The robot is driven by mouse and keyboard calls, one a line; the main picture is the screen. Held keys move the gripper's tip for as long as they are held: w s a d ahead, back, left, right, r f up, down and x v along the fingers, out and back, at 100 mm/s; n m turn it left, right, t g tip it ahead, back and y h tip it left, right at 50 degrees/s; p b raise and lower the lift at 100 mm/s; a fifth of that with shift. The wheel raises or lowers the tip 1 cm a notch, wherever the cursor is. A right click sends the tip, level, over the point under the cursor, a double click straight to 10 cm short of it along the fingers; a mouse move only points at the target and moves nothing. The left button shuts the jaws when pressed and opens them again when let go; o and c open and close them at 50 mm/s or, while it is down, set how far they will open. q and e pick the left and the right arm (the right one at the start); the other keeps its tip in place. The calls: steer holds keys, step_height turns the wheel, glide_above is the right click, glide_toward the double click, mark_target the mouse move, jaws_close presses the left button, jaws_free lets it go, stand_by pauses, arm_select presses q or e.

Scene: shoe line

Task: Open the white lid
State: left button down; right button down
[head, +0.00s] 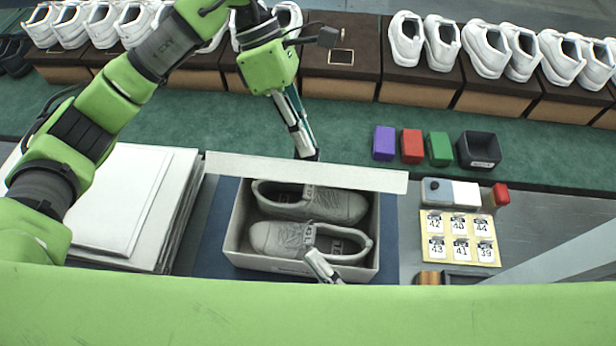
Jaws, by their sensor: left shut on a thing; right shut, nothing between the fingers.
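The white lid (360,178) shows as a narrow strip along the far side of the shoe box (232,240), tilted up nearly edge-on to me. The box is open and a pair of grey shoes (310,203) lies inside. My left gripper (308,155) reaches down from above and is shut on the lid at the middle of its far edge. My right gripper (321,266) is shut and empty, over the near part of the box by the nearer shoe. Most of the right arm is hidden behind my green body part.
Stacked white lids or boards (120,205) stand at left. Purple (384,143), red (412,146) and green (439,149) blocks and a black bin (479,150) sit behind at right. A size-card board (459,238) lies right of the box. White shoes line the back shelf.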

mark_target(309, 165)
steer(key=w+d+r+n+y, duration=0.2)
steer(key=w+d+r+n, duration=0.15)
steer(key=n, duration=0.55)
arm_select(q)
steer(key=shift+f, duration=0.1)
arm_select(e)
steer(key=w+d+r+x, duration=0.1)
steer(key=d+x, duration=0.1)
steer(key=x, duration=0.9)
steer(key=shift+w+a, duration=0.2)
steer(key=shift+w, duration=0.2)
steer(key=shift+r, duration=0.1)
